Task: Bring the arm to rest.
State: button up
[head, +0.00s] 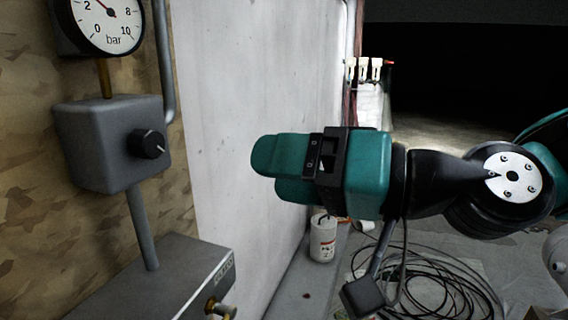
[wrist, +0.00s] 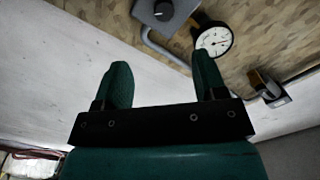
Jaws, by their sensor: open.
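My gripper (head: 262,172) reaches in from the right in the head view, with teal fingers pointing left toward the pale wall panel. In the wrist view my gripper (wrist: 163,82) has its two fingers spread apart with nothing between them. The fingers look clear of the grey box with the black knob (head: 150,144) and of the gauge above it. How far the fingertips are from the wall I cannot tell.
A pressure gauge (head: 98,22) tops the pipework on the left; it also shows in the wrist view (wrist: 214,41). A grey cabinet (head: 165,275) stands below. The dark back right looks open.

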jog(key=s+d+f+n+g+h+p, duration=0.2)
jog(key=s+d+f+g+h, duration=0.4)
jog(key=d+f+h, duration=0.5)
jog(key=shift+s+d+f+g+h, duration=0.25)
jog(key=shift+s+d+h, duration=0.35)
jog(key=shift+s+d, duration=0.55)
jog(key=shift+w, duration=0.1)
dwell(1.0)
